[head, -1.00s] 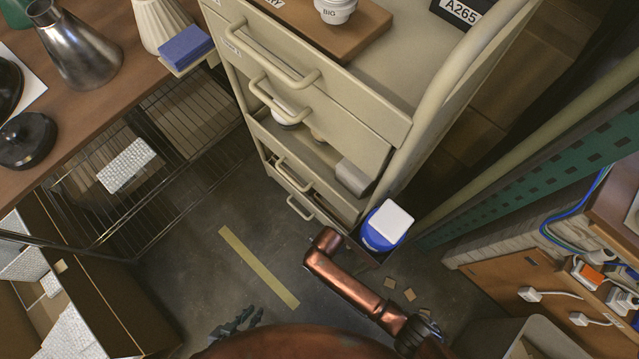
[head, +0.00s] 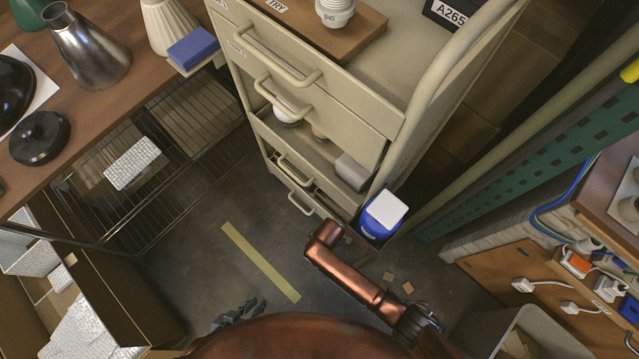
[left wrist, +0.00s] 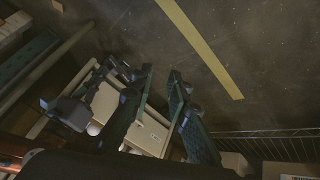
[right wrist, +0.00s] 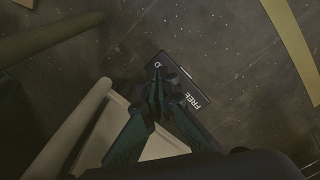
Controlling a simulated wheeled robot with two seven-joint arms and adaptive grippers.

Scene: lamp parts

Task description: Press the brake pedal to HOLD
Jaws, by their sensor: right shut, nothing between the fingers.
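The brake pedal (right wrist: 190,82) is a small black plate with white lettering, low over the floor in the right wrist view. "FREE" reads at its right end, and a letter like "D" shows at its left end; the middle is covered. My right gripper (right wrist: 158,72) is shut and empty, its fingertips in front of the pedal's middle. I cannot tell whether they touch it. The right fingers are hidden in the head view. My left gripper (head: 238,312) hangs over the floor, away from the pedal; in the left wrist view (left wrist: 162,76) its fingers are apart and empty.
The beige drawer cart (head: 310,75) stands at the centre, with a blue tub with a white lid (head: 383,212) at its lower corner. A wire rack (head: 185,165) and an open carton (head: 110,285) are on the left. Floor with yellow tape (head: 260,262) is clear between.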

